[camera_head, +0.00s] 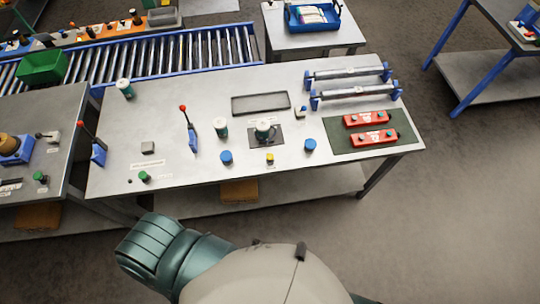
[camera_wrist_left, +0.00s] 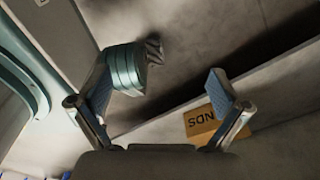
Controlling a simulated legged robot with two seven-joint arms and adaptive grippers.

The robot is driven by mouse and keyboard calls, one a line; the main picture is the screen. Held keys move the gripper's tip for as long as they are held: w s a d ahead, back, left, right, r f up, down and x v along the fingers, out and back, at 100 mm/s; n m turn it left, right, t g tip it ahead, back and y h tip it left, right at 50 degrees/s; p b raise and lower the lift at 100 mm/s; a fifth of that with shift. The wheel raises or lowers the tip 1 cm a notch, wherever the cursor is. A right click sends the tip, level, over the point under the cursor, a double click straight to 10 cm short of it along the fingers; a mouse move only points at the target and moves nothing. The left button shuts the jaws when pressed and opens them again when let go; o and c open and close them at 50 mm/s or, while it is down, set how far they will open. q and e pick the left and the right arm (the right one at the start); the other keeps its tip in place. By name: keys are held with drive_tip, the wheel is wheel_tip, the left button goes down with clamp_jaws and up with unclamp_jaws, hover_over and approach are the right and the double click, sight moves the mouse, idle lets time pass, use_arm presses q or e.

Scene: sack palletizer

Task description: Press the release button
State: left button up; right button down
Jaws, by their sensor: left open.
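A green round button (camera_head: 144,177) sits at the front left of the grey worktable (camera_head: 180,88), beside a small dark dot and a label. A small yellow button (camera_head: 270,159) sits near the front middle, between two blue round knobs (camera_head: 226,157) (camera_head: 310,145). The labels are too small to read, so I cannot tell which is the release button. My left gripper (camera_wrist_left: 163,88) is open and empty in the left wrist view, with a lower shelf and the floor behind it. Neither gripper shows in the head view.
Red-handled levers on blue bases (camera_head: 192,135) (camera_head: 92,145) stand upright on the left. A cardboard box (camera_wrist_left: 203,120) lies on the shelf below.

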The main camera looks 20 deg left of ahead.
use_arm(q)
clamp_jaws()
idle(1.3)
